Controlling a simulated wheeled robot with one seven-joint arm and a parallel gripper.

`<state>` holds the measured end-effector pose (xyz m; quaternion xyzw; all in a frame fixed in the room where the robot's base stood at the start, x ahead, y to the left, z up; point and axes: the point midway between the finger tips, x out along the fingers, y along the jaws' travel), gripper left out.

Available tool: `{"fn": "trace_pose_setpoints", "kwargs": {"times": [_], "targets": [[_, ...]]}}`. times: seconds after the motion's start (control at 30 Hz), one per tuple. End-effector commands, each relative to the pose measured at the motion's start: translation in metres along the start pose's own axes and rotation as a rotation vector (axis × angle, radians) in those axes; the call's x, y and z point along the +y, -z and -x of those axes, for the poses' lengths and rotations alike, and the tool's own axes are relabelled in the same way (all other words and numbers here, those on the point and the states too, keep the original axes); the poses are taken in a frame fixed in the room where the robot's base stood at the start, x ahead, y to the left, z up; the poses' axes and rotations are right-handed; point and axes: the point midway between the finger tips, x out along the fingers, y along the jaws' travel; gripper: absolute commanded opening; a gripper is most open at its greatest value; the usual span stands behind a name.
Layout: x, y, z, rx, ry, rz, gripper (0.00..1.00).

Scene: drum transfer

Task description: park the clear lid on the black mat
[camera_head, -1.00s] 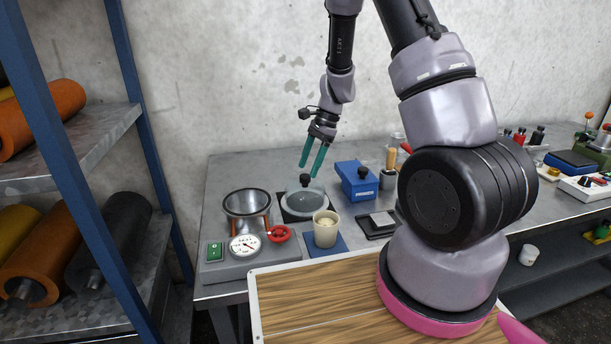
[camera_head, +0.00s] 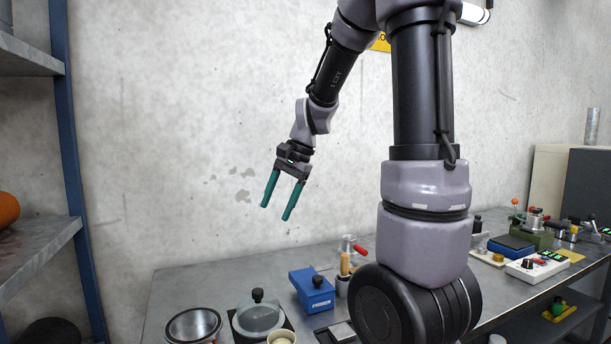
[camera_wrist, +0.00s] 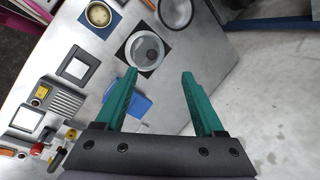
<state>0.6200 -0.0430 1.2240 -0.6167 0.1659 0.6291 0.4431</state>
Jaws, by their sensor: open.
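The clear lid (camera_head: 259,313) with its black knob lies on the black mat (camera_head: 236,327), on the bench beside the open metal drum. In the wrist view the lid (camera_wrist: 146,50) also shows on the dark mat, well below my fingers. My gripper (camera_head: 278,214) has two green fingers spread apart with nothing between them. It is raised high above the bench, in front of the wall, clear of the lid. In the wrist view my gripper (camera_wrist: 158,72) is also empty.
The metal drum (camera_head: 193,323) stands left of the mat. A cream cup (camera_head: 281,338) stands in front of the mat. A shelf rack (camera_head: 68,150) rises at the left.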

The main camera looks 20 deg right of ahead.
Motion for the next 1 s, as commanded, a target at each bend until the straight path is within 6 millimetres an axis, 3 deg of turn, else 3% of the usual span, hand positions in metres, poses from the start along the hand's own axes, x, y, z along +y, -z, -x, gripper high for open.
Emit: {"fn": "trace_pose_setpoints", "kwargs": {"times": [0.1, 0.4, 0.63, 1.0], "targets": [[0.013, -0.024, 0.039, 0.075, 0.057, 0.136, 0.71], [0.059, -0.078, 0.102, 0.308, 0.128, 0.461, 0.71], [0.084, -0.1, 0.121, 0.443, 0.133, 0.608, 0.71], [0.088, -0.103, 0.123, 0.47, 0.129, 0.636, 0.71]]}}
